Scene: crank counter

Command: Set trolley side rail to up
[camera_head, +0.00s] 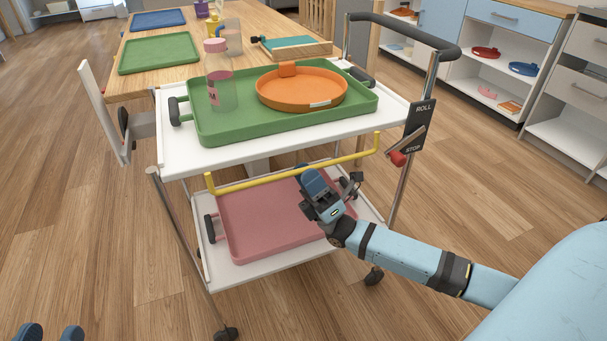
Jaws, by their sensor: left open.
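The trolley (182,160) has a white top shelf and a white lower shelf. Its yellow side rail (250,181) hangs along the near long side, below the top shelf's edge, with short ends bent upward. My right gripper (313,184) is at the rail's middle, just below or against it; touching cannot be told. Its blue fingers overlap in the view, so their opening is hidden. My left gripper (50,333) shows only as two blue fingertips, apart and empty, at the bottom left corner, far from the rail.
The top shelf holds a green tray (215,129) with an orange dish (290,92) and a bottle (220,92). A pink tray (260,225) is on the lower shelf. A black ROLL/STOP plate (420,122) with a red-tipped lever is on the right post. A wooden table (262,22) stands behind.

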